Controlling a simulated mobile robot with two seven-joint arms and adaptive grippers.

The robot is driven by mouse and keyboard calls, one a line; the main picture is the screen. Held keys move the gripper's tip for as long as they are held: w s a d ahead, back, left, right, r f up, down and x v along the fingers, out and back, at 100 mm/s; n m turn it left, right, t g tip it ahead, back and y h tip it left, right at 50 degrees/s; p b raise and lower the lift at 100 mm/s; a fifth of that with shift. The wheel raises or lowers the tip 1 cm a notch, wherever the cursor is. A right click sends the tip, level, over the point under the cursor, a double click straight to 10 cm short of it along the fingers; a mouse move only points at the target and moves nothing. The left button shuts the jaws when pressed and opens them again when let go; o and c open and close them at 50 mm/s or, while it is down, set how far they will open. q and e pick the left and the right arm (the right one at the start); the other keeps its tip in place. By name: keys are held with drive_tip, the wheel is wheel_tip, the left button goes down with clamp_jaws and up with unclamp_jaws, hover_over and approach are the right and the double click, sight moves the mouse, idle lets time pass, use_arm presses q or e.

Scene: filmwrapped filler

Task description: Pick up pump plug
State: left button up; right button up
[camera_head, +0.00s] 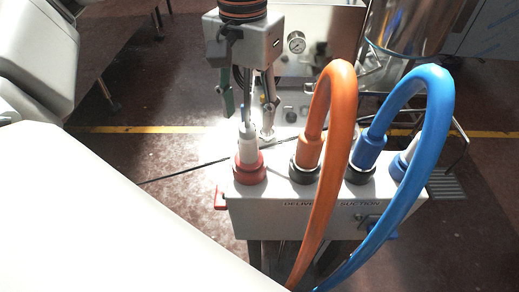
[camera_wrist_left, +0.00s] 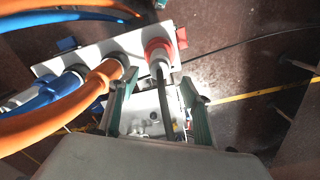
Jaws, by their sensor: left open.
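The pale grey pump plug (camera_head: 247,146) stands upright in a red collar (camera_head: 249,170) at the left end of the pump's white top panel. My left gripper (camera_head: 247,118) points down just above the plug, with its two fingers apart and nothing held between them. In the left wrist view the plug (camera_wrist_left: 158,63) and its red collar (camera_wrist_left: 163,45) lie just beyond the open fingertips (camera_wrist_left: 158,80), roughly centred between them. A dark stem or cable runs from the plug back between the fingers. My right gripper is not in view.
An orange hose (camera_head: 342,130) and a blue hose (camera_head: 438,110) arch up from neighbouring ports on the pump box (camera_head: 290,215), close to the right of the plug. A steel vessel (camera_head: 410,25) and a gauge (camera_head: 296,42) stand behind. Open floor lies left of the box.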

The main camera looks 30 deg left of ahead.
sight(249, 140)
use_arm(q)
drive_tip(key=f, duration=0.7)
drive_tip(key=shift+s+d+f, duration=0.15)
drive_tip(key=shift+s+f, duration=0.1)
drive_tip(key=shift+f, duration=0.05)
clamp_jaws()
